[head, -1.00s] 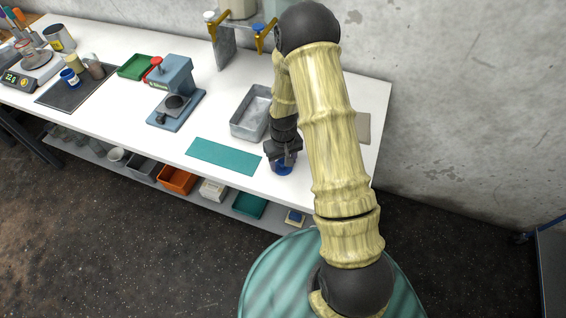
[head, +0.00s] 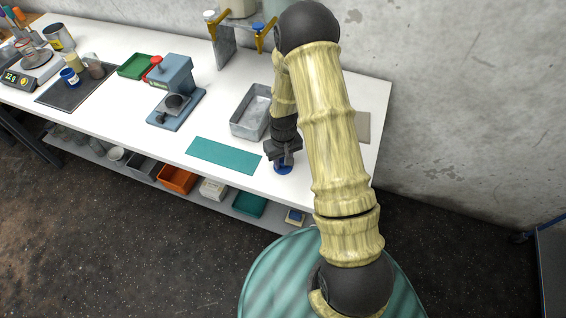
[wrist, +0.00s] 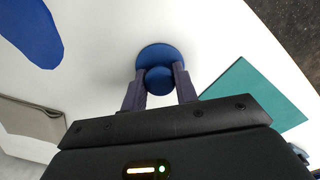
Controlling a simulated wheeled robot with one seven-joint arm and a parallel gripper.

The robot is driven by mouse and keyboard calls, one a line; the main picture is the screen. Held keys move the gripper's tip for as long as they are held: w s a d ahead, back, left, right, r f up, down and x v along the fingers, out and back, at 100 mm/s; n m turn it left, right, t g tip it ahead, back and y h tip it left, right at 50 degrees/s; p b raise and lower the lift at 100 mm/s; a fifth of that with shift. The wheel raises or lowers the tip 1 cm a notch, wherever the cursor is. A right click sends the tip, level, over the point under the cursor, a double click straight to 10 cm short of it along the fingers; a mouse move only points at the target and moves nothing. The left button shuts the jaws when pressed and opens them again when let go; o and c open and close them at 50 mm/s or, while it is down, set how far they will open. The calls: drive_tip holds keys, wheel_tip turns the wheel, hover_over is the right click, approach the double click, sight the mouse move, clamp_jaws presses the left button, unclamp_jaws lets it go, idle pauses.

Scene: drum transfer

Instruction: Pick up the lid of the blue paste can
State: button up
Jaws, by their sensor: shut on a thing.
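The blue lid (wrist: 160,55) is a round disc with a raised round knob (wrist: 158,80) in the wrist view. My gripper (wrist: 159,84) is shut on the knob, one dark finger on each side. In the head view my gripper (head: 284,157) is over the white bench near its front edge, with the blue lid (head: 283,169) just below the fingers. The can's body cannot be made out beneath the lid. I cannot tell whether the lid rests on something or hangs clear.
A teal mat (head: 223,156) lies left of my gripper. A grey metal tray (head: 236,128) stands behind it. A flat blue shape (wrist: 30,32) and a beige-grey pad (wrist: 30,119) show at the wrist view's left. A blue press (head: 177,78) stands further left.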

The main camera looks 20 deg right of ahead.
sight(283, 159)
drive_tip(key=shift+r, duration=0.15)
wheel_tip(283, 159, up, 10)
drive_tip(key=shift+f+b, duration=0.1)
drive_tip(key=shift+b, duration=1)
